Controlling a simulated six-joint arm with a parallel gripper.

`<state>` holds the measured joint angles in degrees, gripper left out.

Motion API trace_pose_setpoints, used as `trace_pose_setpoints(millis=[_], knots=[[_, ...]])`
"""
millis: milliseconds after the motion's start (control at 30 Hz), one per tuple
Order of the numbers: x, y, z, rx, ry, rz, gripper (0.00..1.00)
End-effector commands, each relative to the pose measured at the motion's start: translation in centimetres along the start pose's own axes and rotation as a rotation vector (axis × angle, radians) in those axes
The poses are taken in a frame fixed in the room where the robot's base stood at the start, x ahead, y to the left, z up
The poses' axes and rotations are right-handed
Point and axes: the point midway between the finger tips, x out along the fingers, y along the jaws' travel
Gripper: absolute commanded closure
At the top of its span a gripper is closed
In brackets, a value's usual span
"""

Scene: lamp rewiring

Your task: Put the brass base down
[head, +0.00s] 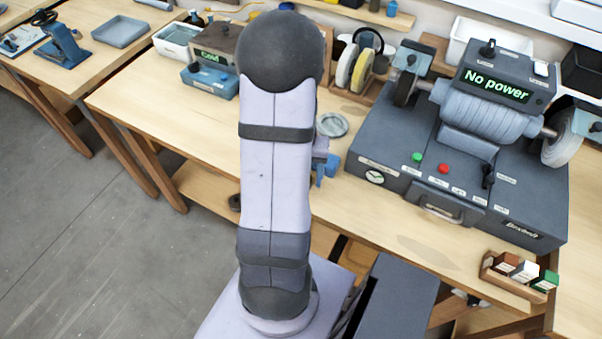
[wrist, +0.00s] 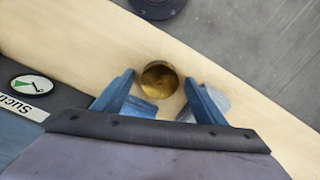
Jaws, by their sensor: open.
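The brass base (wrist: 159,79) is a round, shiny gold-brown piece on the light wooden bench, near its edge, in the wrist view. My gripper (wrist: 160,90) is open, with one blue finger on each side of the brass base and a visible gap to each. The blue fingers of my gripper (head: 326,168) also show partly past my arm in the head view, low over the bench left of the grey machine. The brass base is hidden behind my arm there.
The grey machine (head: 455,150) with a "No power" display stands close right of my gripper. A small round grey dish (head: 331,125) lies behind the gripper. A wooden tray with small boxes (head: 519,270) sits at the front right.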

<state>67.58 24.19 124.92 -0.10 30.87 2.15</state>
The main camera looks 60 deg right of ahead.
Motion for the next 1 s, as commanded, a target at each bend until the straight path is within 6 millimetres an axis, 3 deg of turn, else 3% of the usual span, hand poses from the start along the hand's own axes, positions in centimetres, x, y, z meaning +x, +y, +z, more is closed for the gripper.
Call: trace_pose_setpoints(millis=[333, 800, 1000], knots=[[-2.0, 0.0, -0.2, 0.0, 0.005, 0.0, 0.35], [-9.8, 0.0, -0.1, 0.0, 0.005, -0.001, 0.35], [-11.8, 0.0, -0.1, -0.001, 0.002, -0.001, 0.35]])
